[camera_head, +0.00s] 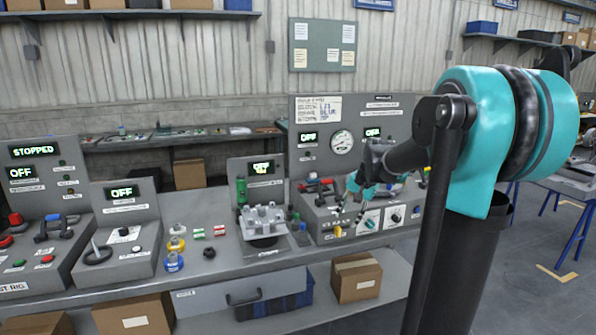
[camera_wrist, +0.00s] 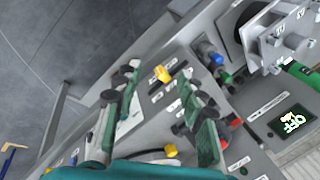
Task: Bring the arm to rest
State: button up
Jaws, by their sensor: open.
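My arm, teal and black, reaches in from the right of the head view. My gripper (camera_head: 352,203) is over the right-hand control console (camera_head: 340,229), in front of its upright panel. In the wrist view my gripper (camera_wrist: 162,82) shows two green fingers spread apart with nothing between them. Below the gap lies the console's grey face with a yellow knob (camera_wrist: 162,73). I cannot tell whether the fingertips touch the console.
A metal fixture (camera_head: 262,221) and a green cylinder (camera_head: 241,190) stand left of the gripper. Further left are more consoles, one reading OFF (camera_head: 122,192). A cardboard box (camera_head: 357,277) sits on the lower shelf.

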jog(key=s+f+n+h, duration=0.1)
jog(key=s+f+n, duration=0.1)
jog(key=s+f, duration=0.3)
jog(key=s+d+f+n, duration=0.1)
jog(key=s+f, duration=0.4)
jog(key=s, duration=0.7)
jog(key=s+d+f+n+t+h, duration=0.1)
jog(key=s+f+n, duration=0.2)
jog(key=s+f, duration=0.3)
jog(key=s, duration=0.2)
jog(key=shift+s+d+n+h, duration=0.2)
jog(key=shift+s+n+h, duration=0.1)
jog(key=shift+s+n, duration=0.1)
